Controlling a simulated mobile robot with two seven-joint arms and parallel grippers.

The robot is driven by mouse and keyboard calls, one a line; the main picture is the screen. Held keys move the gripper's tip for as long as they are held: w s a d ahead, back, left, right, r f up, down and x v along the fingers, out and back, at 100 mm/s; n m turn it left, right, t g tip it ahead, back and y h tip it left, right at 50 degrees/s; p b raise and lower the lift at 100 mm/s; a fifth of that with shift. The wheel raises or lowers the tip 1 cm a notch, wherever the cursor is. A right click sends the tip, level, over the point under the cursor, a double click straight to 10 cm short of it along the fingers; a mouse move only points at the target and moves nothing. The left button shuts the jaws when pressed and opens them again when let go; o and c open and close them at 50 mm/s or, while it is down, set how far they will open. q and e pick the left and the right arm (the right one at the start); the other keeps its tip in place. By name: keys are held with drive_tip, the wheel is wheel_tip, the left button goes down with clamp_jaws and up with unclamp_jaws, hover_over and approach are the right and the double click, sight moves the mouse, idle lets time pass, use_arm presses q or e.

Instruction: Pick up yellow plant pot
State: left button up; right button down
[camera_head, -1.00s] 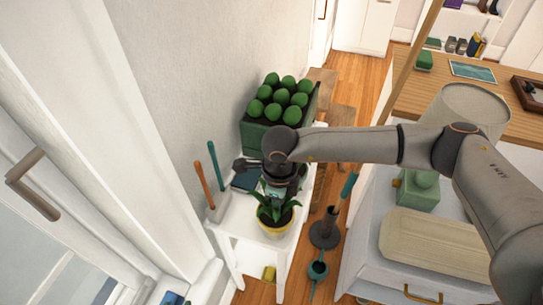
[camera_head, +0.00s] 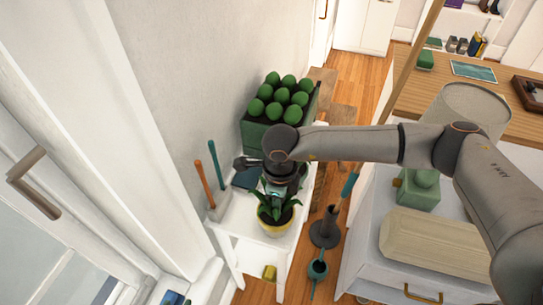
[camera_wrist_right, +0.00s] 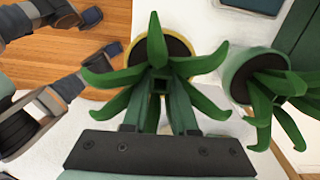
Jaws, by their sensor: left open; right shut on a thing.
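The yellow plant pot (camera_head: 277,229) holds a green leafy plant and stands at the near end of the white table. From above, its yellow rim (camera_wrist_right: 205,65) and dark soil show in the right wrist view. My right gripper (camera_head: 278,194) reaches down over it from the right in the head view. In the right wrist view its fingers (camera_wrist_right: 158,118) are shut at the plant pot, with the leaves hiding the exact contact. My left gripper (camera_wrist_right: 105,33) appears open and empty at the left of that view, apart from the pot.
A second potted plant (camera_wrist_right: 243,72) stands close beside the pot. A wall borders the left side.

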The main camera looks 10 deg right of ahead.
drive_tip(key=shift+r, duration=0.45)
